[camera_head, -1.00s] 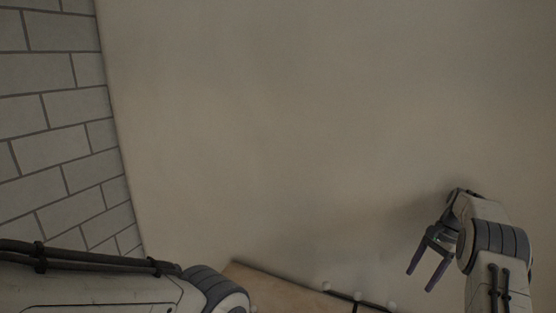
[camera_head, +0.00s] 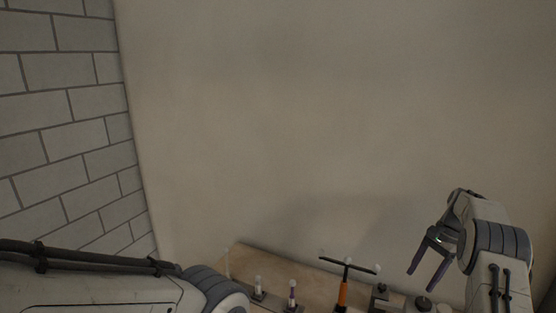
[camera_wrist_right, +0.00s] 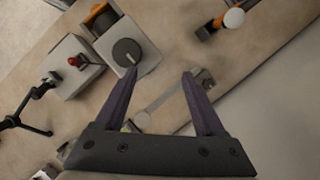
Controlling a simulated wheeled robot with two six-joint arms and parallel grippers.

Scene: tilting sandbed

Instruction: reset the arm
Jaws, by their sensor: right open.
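My right gripper (camera_head: 429,272) is at the lower right of the head view, in front of the plain wall and above the table's far right part. Its two dark purple fingers are apart, with nothing between them. In the right wrist view the same gripper (camera_wrist_right: 160,72) is open over the table, its fingers apart above a flat grey piece on the surface. My left arm (camera_head: 110,285) crosses the lower left of the head view. Its gripper is out of the picture.
A wooden table (camera_head: 262,258) stands at the bottom against the wall. On it are an orange-handled T-shaped tool (camera_head: 343,290), small posts with white balls (camera_head: 292,288) and a dark knob (camera_head: 424,303). The right wrist view shows a box with a red knob (camera_wrist_right: 76,62). The wall above is bare.

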